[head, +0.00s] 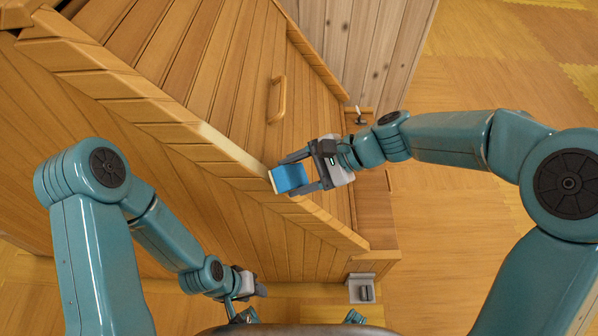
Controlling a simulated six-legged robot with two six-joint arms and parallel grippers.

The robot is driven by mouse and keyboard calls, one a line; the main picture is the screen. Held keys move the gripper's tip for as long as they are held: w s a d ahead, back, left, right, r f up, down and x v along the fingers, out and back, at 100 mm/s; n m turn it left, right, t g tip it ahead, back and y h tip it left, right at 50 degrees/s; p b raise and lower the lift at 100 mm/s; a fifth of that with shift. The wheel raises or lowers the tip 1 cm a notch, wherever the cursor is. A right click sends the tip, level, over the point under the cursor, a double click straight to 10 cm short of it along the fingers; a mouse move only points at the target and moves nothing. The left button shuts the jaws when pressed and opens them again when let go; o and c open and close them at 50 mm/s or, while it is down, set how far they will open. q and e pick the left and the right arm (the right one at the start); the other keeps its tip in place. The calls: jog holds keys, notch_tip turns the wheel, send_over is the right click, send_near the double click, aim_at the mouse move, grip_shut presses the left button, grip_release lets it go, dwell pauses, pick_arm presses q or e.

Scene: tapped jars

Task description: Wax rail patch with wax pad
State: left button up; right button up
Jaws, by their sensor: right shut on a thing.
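My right gripper (297,173) is shut on the blue wax pad (287,181), which has a pale edge on its lower left side. The pad is at the long diagonal wooden rail (130,88); I cannot tell whether it touches the wood. A paler stretch of the rail, which looks like the rail patch (226,147), runs up and left from the pad. The pad and gripper hide part of the rail there. My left gripper (256,290) is low in the picture, away from the rail, and its fingers are too small and partly hidden to read.
A wooden handle (277,100) stands on the slatted panel above the rail. A small metal fitting (359,117) is near the panel's right edge. A small grey holder (361,289) is at the lower right. The wooden floor (480,70) at the right is clear.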

aim_at(286, 167)
jog(key=shift+a+f+b, duration=0.3)
jog(key=shift+a+f, duration=0.05)
jog(key=shift+a, duration=0.15)
jog(key=shift+a+r+p, duration=0.45)
jog(key=shift+r+p, duration=0.2)
jog(key=shift+r, duration=0.1)
jog(key=shift+a+r+p, duration=0.4)
jog(key=shift+r+p, duration=0.2)
jog(key=shift+r, duration=0.15)
jog(key=shift+a+r+p, duration=0.5)
jog(key=shift+r+p, duration=0.05)
jog(key=shift+r, duration=0.15)
jog(key=shift+a+r+p, duration=0.5)
jog(key=shift+r+p, duration=0.05)
jog(key=shift+r, duration=0.1)
jog(key=shift+a+r, duration=0.2)
jog(key=shift+a, duration=0.1)
jog(key=shift+s+d+f+b, duration=0.1)
jog(key=shift+d+f+b, duration=0.35)
jog(key=shift+f+b, duration=0.3)
jog(key=shift+d+f+b, duration=0.45)
jog(key=shift+f+b, duration=0.1)
jog(key=shift+f, duration=0.4)
jog(key=shift+d+f+b, duration=0.6)
jog(key=shift+d+f, duration=0.05)
jog(key=shift+f, duration=0.2)
jog(key=shift+d+f+b, duration=0.6)
jog(key=shift+f, duration=0.2)
